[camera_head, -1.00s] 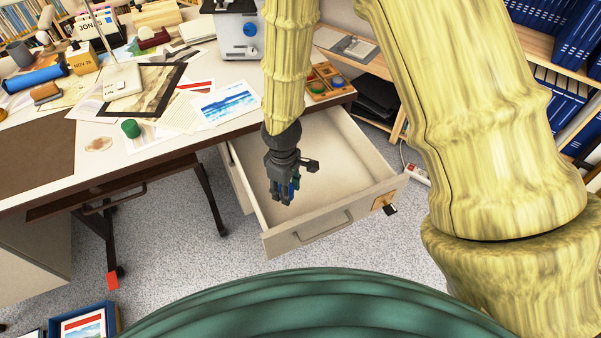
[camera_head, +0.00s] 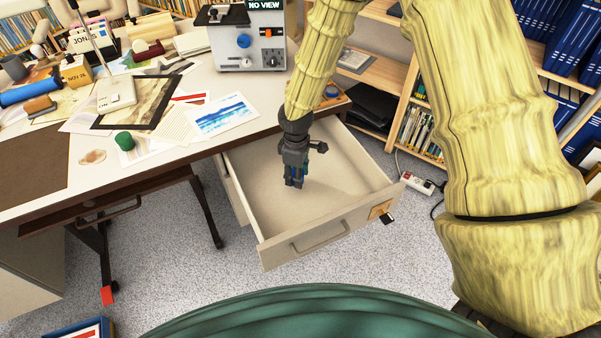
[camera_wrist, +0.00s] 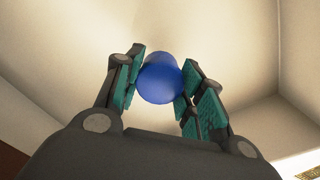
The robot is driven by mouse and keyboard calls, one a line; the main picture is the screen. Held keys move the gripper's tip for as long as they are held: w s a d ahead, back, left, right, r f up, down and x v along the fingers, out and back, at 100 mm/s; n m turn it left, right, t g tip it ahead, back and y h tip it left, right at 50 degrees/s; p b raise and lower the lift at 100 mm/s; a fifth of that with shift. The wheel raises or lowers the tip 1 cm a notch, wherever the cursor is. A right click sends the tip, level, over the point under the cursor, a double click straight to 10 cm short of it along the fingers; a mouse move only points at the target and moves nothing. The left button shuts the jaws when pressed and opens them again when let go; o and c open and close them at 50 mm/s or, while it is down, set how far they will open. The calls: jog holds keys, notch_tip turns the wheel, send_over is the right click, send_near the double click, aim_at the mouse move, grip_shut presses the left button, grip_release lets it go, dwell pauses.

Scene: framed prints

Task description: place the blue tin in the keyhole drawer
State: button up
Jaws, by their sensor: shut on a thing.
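The blue tin (camera_wrist: 160,80) is between the two finger pads of my gripper (camera_wrist: 163,88) in the wrist view. My gripper (camera_head: 295,183) is shut on it and points down inside the open drawer (camera_head: 262,170) in the head view. There the tin is mostly hidden by the fingers. The drawer is pulled out, pale inside and otherwise empty as far as I see. Its front has a handle and a wooden keyhole plate (camera_head: 380,209) with a dark key or tag. I cannot tell whether the tin touches the drawer floor.
The desk (camera_head: 150,165) carries prints, a green tin (camera_head: 124,140) and a grey machine (camera_head: 247,40). A shelf unit (camera_head: 425,110) stands behind right. A power strip (camera_head: 416,183) lies on the carpet. The drawer walls surround my gripper.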

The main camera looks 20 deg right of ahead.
jog(key=shift+w+d+f, duration=0.1)
jog(key=shift+w+d, duration=0.85)
jog(key=shift+w, duration=0.25)
jog(key=shift+f, duration=1.75)
jog(key=shift+f, duration=0.15)
jog(key=o, duration=1)
notch_tip(320, 180, up, 12)
jog(key=shift+r, duration=0.15)
